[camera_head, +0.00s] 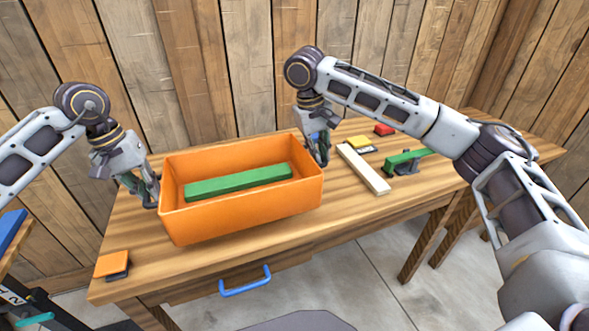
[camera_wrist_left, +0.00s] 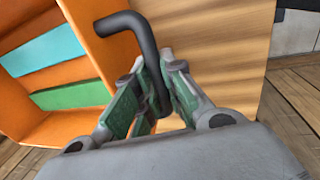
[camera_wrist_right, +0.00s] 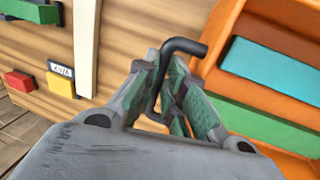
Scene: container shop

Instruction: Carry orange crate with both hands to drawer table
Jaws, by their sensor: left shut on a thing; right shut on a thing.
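The orange crate (camera_head: 245,217) is upright over the front part of the wooden drawer table (camera_head: 128,222); I cannot tell whether its bottom touches the tabletop. A green bar (camera_head: 238,182) lies inside it, and a teal bar (camera_wrist_left: 45,48) shows beside the green one in the wrist views. My left gripper (camera_head: 147,190) is shut on a dark bent handle (camera_wrist_left: 148,42) at the crate's left end. My right gripper (camera_head: 320,150) is shut on the matching handle (camera_wrist_right: 183,47) at its right end. The table's drawer front has a blue handle (camera_head: 245,282).
A white strip (camera_head: 363,168), a green clamp-like tool (camera_head: 405,160), a yellow block (camera_head: 358,143) and a red block (camera_head: 384,129) lie right of the crate. An orange-and-dark block (camera_head: 112,264) sits at the front left corner. A plank wall stands behind the table.

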